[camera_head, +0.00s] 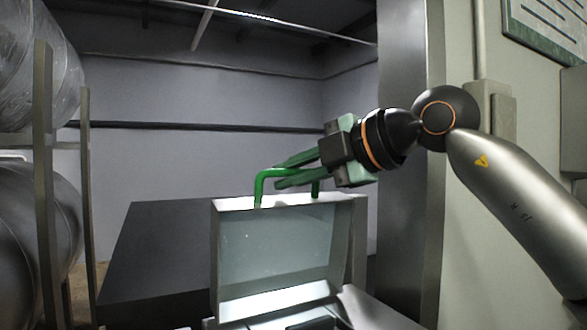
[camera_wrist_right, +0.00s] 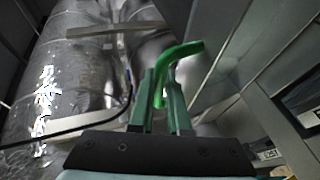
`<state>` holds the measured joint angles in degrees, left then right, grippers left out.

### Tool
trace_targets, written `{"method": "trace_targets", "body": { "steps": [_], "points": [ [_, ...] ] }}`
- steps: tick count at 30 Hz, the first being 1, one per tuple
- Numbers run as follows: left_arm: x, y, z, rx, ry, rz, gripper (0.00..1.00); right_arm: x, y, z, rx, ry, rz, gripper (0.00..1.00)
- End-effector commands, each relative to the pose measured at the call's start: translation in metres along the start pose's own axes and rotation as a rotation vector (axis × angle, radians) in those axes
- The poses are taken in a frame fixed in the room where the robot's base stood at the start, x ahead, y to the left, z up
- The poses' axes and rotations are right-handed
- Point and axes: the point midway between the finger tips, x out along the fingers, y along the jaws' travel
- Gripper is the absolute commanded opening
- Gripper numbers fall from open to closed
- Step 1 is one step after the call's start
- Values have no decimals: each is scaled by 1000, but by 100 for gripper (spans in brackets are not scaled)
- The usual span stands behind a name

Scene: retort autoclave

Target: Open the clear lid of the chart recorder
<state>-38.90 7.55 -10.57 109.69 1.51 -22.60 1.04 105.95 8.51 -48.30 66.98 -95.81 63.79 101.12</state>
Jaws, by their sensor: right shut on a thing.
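The clear lid (camera_head: 275,250) of the chart recorder stands roughly upright in the head view, with a pale frame around its see-through pane. A bent green handle (camera_head: 259,188) rises from its top edge. My right gripper (camera_head: 280,175) reaches in from the right and is shut on this handle. In the right wrist view the two fingers (camera_wrist_right: 163,100) close around the green handle (camera_wrist_right: 182,52), whose bent end sticks out past them. Part of the recorder body (camera_head: 365,312) shows below the lid at the bottom edge. My left gripper is not in view.
Large wrapped cylinders (camera_head: 38,70) sit in a metal rack (camera_head: 43,150) at the left. A dark box-like surface (camera_head: 155,250) lies behind and left of the lid. A metal column (camera_head: 409,120) stands behind my right arm. Open space lies above the lid.

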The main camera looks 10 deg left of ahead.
Motion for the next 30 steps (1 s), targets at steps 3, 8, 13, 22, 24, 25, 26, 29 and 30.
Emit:
{"method": "trace_targets", "body": {
  "steps": [3, 8, 13, 22, 24, 25, 26, 29, 30],
  "points": [
    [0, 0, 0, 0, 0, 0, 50, 0, 0, 0, -1, -1, -2, 0],
    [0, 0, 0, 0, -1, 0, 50, 0, 0, 0, -2, 0, -1, 0],
    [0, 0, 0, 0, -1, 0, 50, 0, 0, 0, -2, 0, -1, 27],
    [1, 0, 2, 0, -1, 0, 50, -3, 0, 0, -1, -1, 1, 27],
    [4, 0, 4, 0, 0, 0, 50, -9, -1, 1, -2, -1, 3, 27],
    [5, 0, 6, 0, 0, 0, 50, -13, -1, 1, -2, -1, 3, 27],
    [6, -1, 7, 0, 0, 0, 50, -18, -2, 1, -2, -1, 3, 27],
    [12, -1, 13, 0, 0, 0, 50, -38, -2, 1, -3, -3, 5, 27],
    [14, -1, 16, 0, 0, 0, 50, -47, -2, 1, -3, -3, 5, 27]
  ]
}}
